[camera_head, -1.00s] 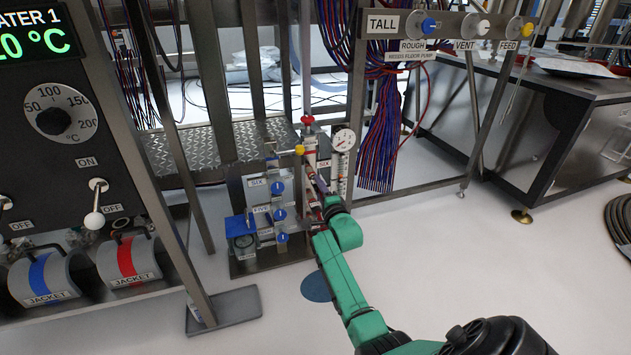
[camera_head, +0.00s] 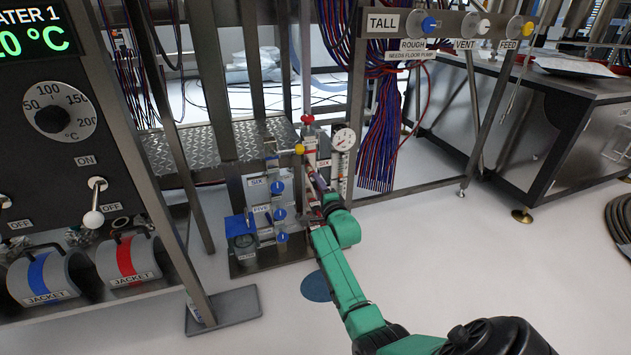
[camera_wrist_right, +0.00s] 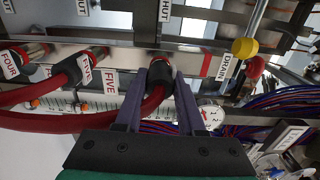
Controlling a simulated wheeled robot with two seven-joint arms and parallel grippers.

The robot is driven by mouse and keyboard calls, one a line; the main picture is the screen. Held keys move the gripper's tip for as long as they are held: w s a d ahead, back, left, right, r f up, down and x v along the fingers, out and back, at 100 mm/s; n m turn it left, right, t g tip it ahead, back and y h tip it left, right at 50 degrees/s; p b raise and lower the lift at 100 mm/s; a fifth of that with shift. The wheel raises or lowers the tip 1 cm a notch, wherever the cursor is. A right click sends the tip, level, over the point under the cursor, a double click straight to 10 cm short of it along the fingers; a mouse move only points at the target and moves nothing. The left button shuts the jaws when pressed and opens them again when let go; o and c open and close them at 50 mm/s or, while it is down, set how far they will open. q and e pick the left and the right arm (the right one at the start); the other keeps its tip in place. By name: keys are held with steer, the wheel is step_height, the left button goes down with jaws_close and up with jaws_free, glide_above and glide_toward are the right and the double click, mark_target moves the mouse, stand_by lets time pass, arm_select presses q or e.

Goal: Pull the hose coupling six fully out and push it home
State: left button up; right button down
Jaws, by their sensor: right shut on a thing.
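My right gripper (camera_wrist_right: 160,80) is shut on a black hose coupling (camera_wrist_right: 160,67) with a red hose curving away from it to the lower left. The held coupling sits in front of the steel manifold bar (camera_wrist_right: 205,62); its own label is not readable, and I cannot tell whether it is seated. In the head view my right gripper (camera_head: 318,188) is at the narrow valve stand, below a SIX label (camera_head: 324,163). The fingertips and coupling are too small to make out there. My left gripper is not in view.
In the wrist view, couplings labelled FIVE (camera_wrist_right: 85,68) and FOUR (camera_wrist_right: 12,62) are left of the held one. A yellow knob (camera_wrist_right: 244,48) is to the right. A round gauge (camera_head: 343,139) and blue-knobbed valves (camera_head: 279,214) flank my gripper. Open floor lies in front.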

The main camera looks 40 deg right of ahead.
steer(key=shift+w+d, duration=0.15)
steer(key=shift+w, duration=0.3)
stand_by(0.4)
steer(key=shift+c, duration=2.2)
jaws_free()
